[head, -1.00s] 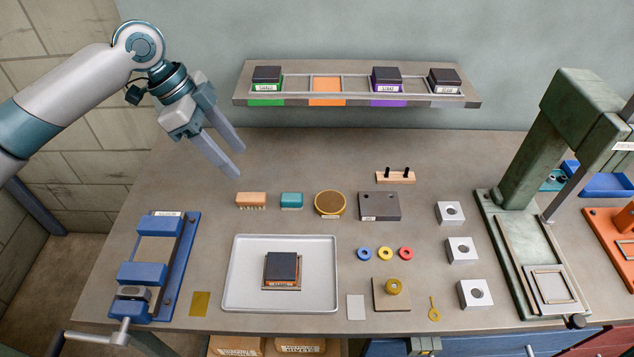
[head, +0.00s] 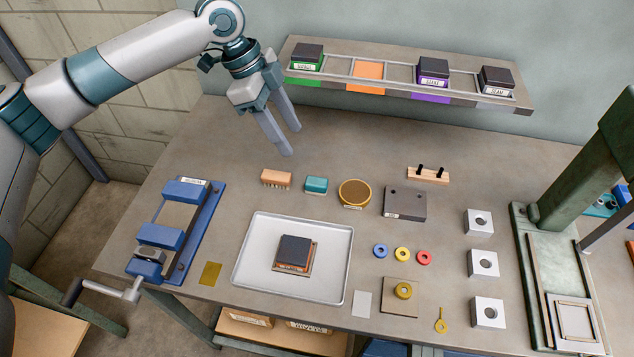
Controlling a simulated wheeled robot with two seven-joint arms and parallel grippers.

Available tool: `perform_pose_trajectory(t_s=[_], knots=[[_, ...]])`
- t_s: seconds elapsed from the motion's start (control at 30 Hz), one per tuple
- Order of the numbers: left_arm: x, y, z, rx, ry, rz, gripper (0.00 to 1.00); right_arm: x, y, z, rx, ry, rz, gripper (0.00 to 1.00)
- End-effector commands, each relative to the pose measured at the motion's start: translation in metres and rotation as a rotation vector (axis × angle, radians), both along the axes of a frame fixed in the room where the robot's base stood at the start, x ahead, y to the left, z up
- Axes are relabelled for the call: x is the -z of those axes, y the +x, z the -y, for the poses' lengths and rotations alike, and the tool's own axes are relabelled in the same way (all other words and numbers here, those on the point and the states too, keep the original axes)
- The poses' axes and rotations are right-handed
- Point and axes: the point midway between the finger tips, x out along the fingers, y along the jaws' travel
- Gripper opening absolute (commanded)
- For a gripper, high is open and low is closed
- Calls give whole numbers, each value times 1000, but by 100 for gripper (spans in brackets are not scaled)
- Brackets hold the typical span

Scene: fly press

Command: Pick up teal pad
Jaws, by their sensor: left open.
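The teal pad (head: 316,185) is a small teal block lying on the bench, between a wooden brush and a round gold tin. My left gripper (head: 290,143) is open and empty, with its two fingers pointing down. It hangs above the bench, behind and a little left of the teal pad, apart from it. My right gripper does not show.
The brush (head: 276,180) stands close left of the pad and the gold tin (head: 354,193) close right. A tray (head: 243,277) with a dark block lies in front. A shelf (head: 400,95) runs behind, and a blue vise (head: 165,235) stands at left.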

Motion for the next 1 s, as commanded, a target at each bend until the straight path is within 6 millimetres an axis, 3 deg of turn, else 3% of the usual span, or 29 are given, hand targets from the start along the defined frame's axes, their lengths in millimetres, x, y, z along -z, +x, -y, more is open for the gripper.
perform_pose_trajectory(t_s=[0.17, 0.5, 0.77, 1.0], knots=[[27, -3, 12, 1, 2, -3, 47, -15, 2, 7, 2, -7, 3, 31], [78, -7, 33, 0, 0, -2, 47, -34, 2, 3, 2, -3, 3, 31], [90, -7, 36, 0, 0, 0, 47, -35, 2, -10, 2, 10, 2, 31], [90, -7, 36, 0, 0, 0, 47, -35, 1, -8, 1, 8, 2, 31]])
